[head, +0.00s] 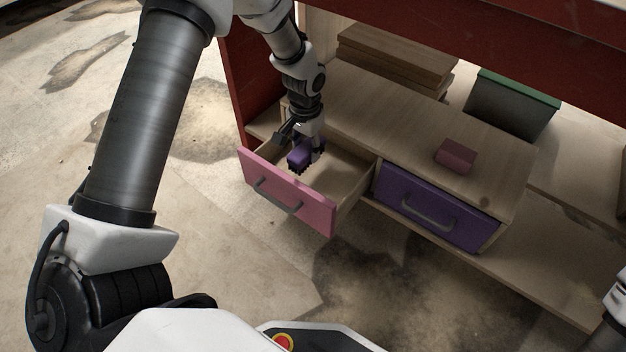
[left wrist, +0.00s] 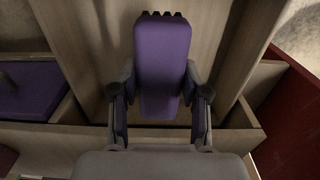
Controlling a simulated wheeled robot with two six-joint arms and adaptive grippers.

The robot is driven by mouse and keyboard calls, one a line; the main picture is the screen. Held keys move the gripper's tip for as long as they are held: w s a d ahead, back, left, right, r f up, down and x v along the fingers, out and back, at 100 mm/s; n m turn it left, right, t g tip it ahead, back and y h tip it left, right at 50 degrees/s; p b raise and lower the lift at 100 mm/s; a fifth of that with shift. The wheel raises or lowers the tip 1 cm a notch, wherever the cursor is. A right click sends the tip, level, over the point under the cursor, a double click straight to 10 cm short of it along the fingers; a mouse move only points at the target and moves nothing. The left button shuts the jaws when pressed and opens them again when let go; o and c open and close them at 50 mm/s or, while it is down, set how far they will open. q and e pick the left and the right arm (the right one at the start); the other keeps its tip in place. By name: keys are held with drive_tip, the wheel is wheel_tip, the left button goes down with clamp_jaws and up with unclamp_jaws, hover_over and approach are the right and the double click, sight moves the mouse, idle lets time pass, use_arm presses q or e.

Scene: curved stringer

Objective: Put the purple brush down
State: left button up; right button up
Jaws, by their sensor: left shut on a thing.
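The purple brush (head: 300,156) with dark bristles is held by my left gripper (head: 303,148), inside or just above the open pink-fronted drawer (head: 290,196). In the left wrist view the brush (left wrist: 161,65) sits between both fingers of the left gripper (left wrist: 160,100), its bristles at the far end. The drawer's wooden walls lie around it. I cannot tell whether the brush touches the drawer floor. My right gripper is not clearly in view.
A shut purple-fronted drawer (head: 433,208) is to the right of the open one. A pink block (head: 455,156) lies on the cabinet top (head: 400,127). Stacked boards (head: 392,60) and a green-lidded bin (head: 510,105) stand behind. Red frame panels (head: 460,28) border the cabinet.

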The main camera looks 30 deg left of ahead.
sight(306, 147)
use_arm(q)
wheel_tip(306, 147, down, 9)
drive_tip(key=b, duration=0.5)
drive_tip(key=shift+s+d+f, duration=0.1)
drive_tip(key=shift+r, duration=0.2)
drive_tip(key=shift+c, duration=0.5)
drive_tip(key=shift+f, duration=0.2)
drive_tip(key=o, duration=1.2)
drive_tip(key=shift+r, duration=0.1)
wheel_tip(306, 147, up, 12)
drive_tip(key=p, duration=0.7)
drive_tip(key=shift+r+p, duration=0.15)
drive_tip(key=shift+p, duration=0.2)
